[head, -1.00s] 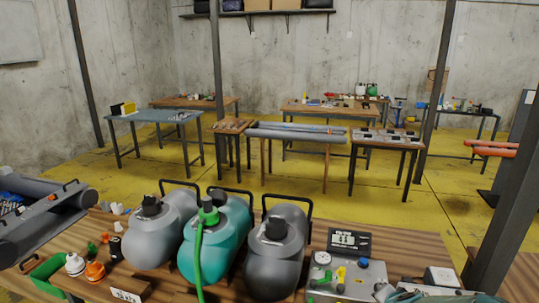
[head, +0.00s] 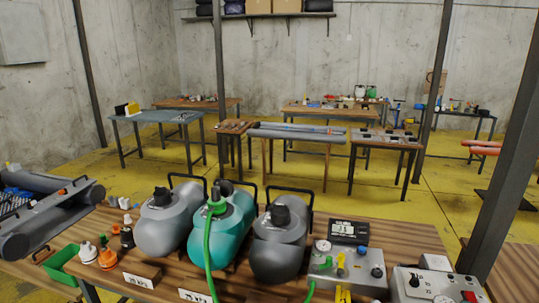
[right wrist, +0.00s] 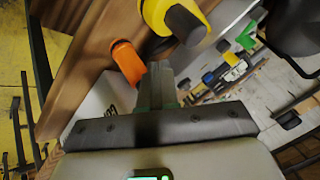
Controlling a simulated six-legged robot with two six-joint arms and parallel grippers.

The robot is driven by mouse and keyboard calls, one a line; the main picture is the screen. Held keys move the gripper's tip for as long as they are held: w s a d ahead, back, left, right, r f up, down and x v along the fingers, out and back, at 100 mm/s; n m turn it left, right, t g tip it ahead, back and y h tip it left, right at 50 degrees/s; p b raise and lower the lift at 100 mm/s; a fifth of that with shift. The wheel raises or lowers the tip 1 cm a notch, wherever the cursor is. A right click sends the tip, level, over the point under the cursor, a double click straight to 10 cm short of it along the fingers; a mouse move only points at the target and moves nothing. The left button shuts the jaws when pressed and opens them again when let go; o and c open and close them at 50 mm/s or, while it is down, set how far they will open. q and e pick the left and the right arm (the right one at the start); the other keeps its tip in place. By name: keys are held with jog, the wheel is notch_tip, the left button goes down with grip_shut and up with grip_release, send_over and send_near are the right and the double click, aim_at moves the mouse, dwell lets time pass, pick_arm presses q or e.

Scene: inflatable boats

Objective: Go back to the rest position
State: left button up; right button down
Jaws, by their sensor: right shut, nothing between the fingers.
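My right gripper (right wrist: 157,85) shows in the right wrist view, with its narrow fingers together and nothing between them. An orange cylindrical part (right wrist: 128,62) is just left of the fingertips in that picture. A yellow part with a dark end (right wrist: 172,18) is above them. I cannot tell whether the fingers touch either part. Neither gripper shows in the head view, and my left gripper is out of sight.
Two grey tanks (head: 165,228) (head: 278,245) flank a teal tank (head: 221,240) with a green hose (head: 208,255) on the near bench. A gauge panel (head: 345,270) and a control box (head: 435,283) stand right. Dark posts (head: 505,165) rise beyond.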

jog(key=s+a+f+n+g+y+b, duration=0.1)
jog(key=s+a+f+n+g, duration=0.2)
jog(key=s+a+f, duration=0.55)
jog(key=s+a+f+n+g+y, duration=0.1)
jog(key=s+a+f+n+g, duration=0.15)
jog(key=s+f, duration=0.6)
jog(key=s+a+r+n+g+y, duration=0.1)
jog(key=s+a, duration=0.2)
jog(key=s, duration=0.5)
jog(key=s+a+r+n+g+y, duration=0.1)
jog(key=s+a, duration=0.2)
jog(key=s, duration=0.5)
jog(key=shift+s+y, duration=0.2)
jog(key=shift+y, duration=0.1)
jog(key=shift+s+r+n, duration=0.1)
jog(key=shift+s+n, duration=0.05)
jog(key=shift+n, duration=0.1)
